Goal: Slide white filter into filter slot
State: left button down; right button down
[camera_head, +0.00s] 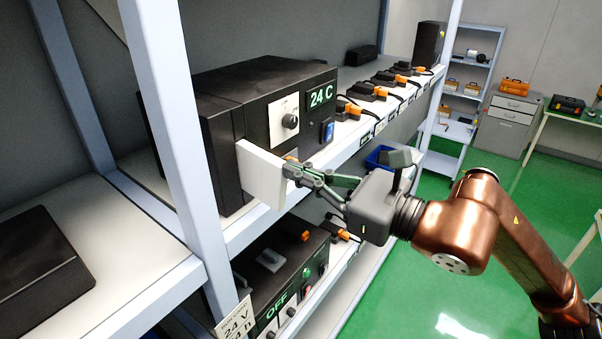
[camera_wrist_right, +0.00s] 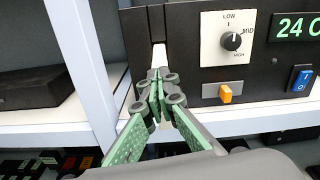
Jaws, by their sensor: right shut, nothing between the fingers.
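The white filter (camera_head: 262,176) is a flat upright panel sticking part way out of the filter slot at the left of the black device's front (camera_head: 262,115). In the wrist view its narrow white edge (camera_wrist_right: 159,56) shows above my fingers, inside the dark slot. My right gripper (camera_head: 291,170) is shut and empty, its fingertips at the filter's outer edge; I cannot tell whether they touch it. In the wrist view the shut fingertips (camera_wrist_right: 158,80) cover the lower part of the filter. My left gripper is not in view.
The device has a dial (camera_head: 290,121), a "24 C" display (camera_head: 320,97) and a blue switch (camera_head: 328,131). A shelf post (camera_head: 180,130) stands just left of the filter. Another black device (camera_head: 285,275) marked "OFF" sits below. The green floor at right is open.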

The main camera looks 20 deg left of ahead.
jog(key=shift+b+x, duration=0.75)
jog(key=shift+x, duration=1.8)
dwell(0.5)
jog(key=shift+b+v, duration=0.5)
jog(key=shift+v, duration=0.35)
jog(key=d, duration=0.1)
send_near(275, 160)
jog(key=v, duration=0.4)
jog(key=shift+d+f, duration=0.3)
jog(key=shift+d, duration=0.1)
